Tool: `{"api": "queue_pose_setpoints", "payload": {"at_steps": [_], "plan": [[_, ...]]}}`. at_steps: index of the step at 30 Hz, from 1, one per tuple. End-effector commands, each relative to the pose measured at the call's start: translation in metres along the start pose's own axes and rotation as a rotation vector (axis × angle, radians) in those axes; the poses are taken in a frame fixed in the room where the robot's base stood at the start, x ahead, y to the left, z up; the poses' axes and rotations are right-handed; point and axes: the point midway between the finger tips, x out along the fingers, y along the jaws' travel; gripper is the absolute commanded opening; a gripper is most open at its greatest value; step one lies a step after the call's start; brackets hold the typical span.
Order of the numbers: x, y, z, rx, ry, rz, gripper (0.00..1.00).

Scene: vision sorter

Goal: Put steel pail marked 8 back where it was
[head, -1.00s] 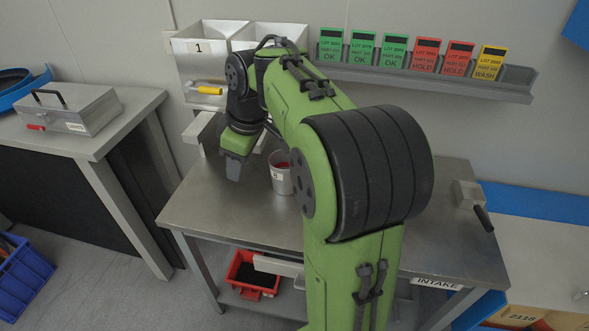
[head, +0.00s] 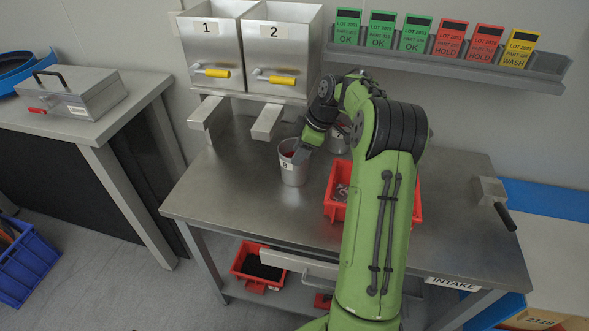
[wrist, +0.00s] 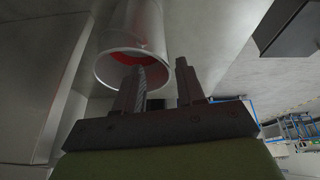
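The steel pail marked 8 (head: 293,172) stands upright on the steel table, below and in front of the chute of bin 2. Something red shows inside its mouth. My gripper (head: 302,152) is at the right side of the pail's rim, pointing down and left. In the wrist view, the pail (wrist: 140,32) shows its open mouth with red inside. My gripper (wrist: 160,68) has its fingers apart, with a gap between them. One finger overlaps the pail's mouth and the other is outside the rim. I cannot tell whether either touches the pail.
A pail marked 7 (head: 338,141) stands behind my wrist, partly hidden. A red tray (head: 333,209) with metal parts is right of pail 8, partly behind my arm. Bins 1 (head: 210,48) and 2 (head: 280,53) hang behind, their chutes reaching over the table. The table's front left is clear.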

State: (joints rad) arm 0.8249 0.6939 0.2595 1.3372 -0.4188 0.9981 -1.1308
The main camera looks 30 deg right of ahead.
Motion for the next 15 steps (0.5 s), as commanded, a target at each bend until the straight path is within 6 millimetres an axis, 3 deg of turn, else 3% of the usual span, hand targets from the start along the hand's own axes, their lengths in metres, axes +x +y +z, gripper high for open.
{"api": "queue_pose_setpoints", "payload": {"at_steps": [9,15], "plan": [[0.051,-0.004,0.002,-0.001,0.0,-0.003,0.39],[0.051,-0.003,0.001,-0.001,0.0,0.0,0.39]]}}
